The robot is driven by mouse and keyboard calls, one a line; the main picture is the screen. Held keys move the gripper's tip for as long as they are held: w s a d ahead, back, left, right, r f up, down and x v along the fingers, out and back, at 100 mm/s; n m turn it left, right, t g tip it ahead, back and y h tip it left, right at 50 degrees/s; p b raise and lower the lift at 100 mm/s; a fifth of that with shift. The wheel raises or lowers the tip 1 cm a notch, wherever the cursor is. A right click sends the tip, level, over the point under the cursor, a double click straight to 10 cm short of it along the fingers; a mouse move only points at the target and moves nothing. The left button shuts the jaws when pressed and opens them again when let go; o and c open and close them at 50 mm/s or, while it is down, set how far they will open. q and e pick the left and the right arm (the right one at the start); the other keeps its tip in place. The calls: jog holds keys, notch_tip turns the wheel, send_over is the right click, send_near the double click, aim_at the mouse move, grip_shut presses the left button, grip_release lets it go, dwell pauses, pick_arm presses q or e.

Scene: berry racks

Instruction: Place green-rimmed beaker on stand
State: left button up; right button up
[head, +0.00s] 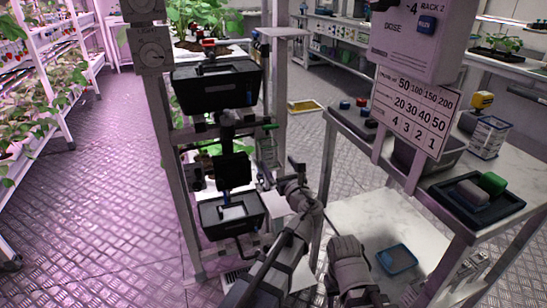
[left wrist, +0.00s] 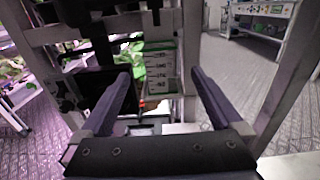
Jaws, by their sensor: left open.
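The green-rimmed beaker (head: 268,150) is a clear vessel with dark graduation marks. It appears upright beside the rack's right post in the head view. In the left wrist view the beaker (left wrist: 161,72) shows ahead, between the two fingers in the picture. My left gripper (head: 279,172) is open and empty, close in front of the beaker. The left gripper's dark fingers also frame it in the left wrist view (left wrist: 160,92). I cannot tell whether they touch it. My right arm shows low in the middle, with its gripper jaws not clear. I cannot tell which surface is the stand.
Black bins (head: 218,88) sit in the rack left of the beaker. A metal post (head: 274,75) rises close by. A side bench on the right holds a black tray (head: 476,199) with a green and a grey block. A blue tray (head: 397,259) lies on its lower shelf.

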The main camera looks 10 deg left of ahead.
pick_arm(q)
jog(key=shift+v, duration=1.1)
jog(key=s+f+n+g+h, duration=0.3)
jog(key=s+f+n+g, duration=0.6)
jog(key=s+f+n, duration=0.55)
jog(key=s+d+f+n+g+h, duration=0.5)
jog(key=s+d+f+n+g, duration=0.1)
jog(key=s+d+n, duration=0.4)
jog(key=shift+s+f+n+h, duration=0.3)
jog(key=shift+s+f+n, duration=0.25)
jog(key=shift+s, duration=0.4)
